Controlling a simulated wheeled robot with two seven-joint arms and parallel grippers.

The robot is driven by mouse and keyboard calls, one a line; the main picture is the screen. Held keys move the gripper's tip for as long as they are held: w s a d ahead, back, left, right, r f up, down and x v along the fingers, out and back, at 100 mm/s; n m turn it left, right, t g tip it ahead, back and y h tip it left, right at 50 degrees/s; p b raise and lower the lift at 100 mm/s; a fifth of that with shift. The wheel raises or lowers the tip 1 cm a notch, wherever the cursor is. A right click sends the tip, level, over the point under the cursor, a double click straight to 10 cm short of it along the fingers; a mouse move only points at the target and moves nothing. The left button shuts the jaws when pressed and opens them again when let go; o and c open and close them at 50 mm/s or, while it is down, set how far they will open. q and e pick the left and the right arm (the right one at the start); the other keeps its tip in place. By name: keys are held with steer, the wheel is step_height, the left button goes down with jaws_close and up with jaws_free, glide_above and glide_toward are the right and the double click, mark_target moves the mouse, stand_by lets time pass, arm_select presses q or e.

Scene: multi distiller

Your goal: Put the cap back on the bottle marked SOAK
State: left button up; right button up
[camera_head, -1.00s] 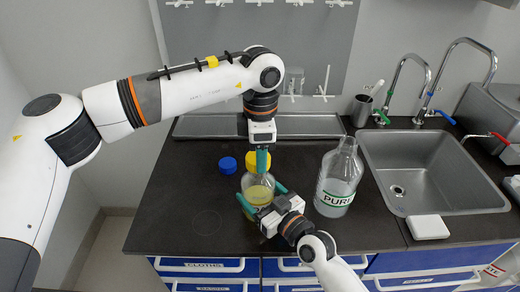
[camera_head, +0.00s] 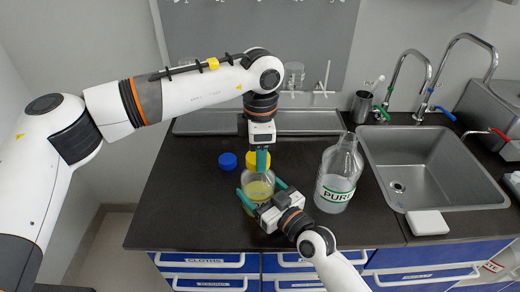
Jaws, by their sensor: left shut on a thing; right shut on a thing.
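A glass bottle of yellow liquid (camera_head: 258,190) stands on the dark counter. My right gripper (camera_head: 262,195) is shut on its body, one finger on each side. Any label on this bottle is hidden, so I cannot read SOAK. My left gripper (camera_head: 262,160) points straight down over the bottle and appears shut on a yellow cap (camera_head: 250,158), which shows beside its fingers. The fingers hide the bottle's mouth, so I cannot tell whether the cap touches it.
A blue cap (camera_head: 228,161) lies on the counter to the left. A large clear bottle marked PURE (camera_head: 338,180) stands to the right. Beyond it are the sink (camera_head: 430,165), taps and a dark cup (camera_head: 361,106). The front left counter is clear.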

arm_select(q)
steer(key=m, duration=0.3)
steer(key=shift+m, duration=0.3)
steer(key=m, duration=0.4)
steer(key=shift+s+m, duration=0.15)
steer(key=shift+m, duration=0.15)
steer(key=m, duration=0.7)
steer(key=shift+a, duration=0.2)
steer(key=m, duration=0.7)
steer(key=shift+a, duration=0.15)
steer(key=m, duration=0.7)
steer(key=shift+a, duration=0.15)
steer(key=o, duration=0.9)
steer(key=shift+o, duration=0.2)
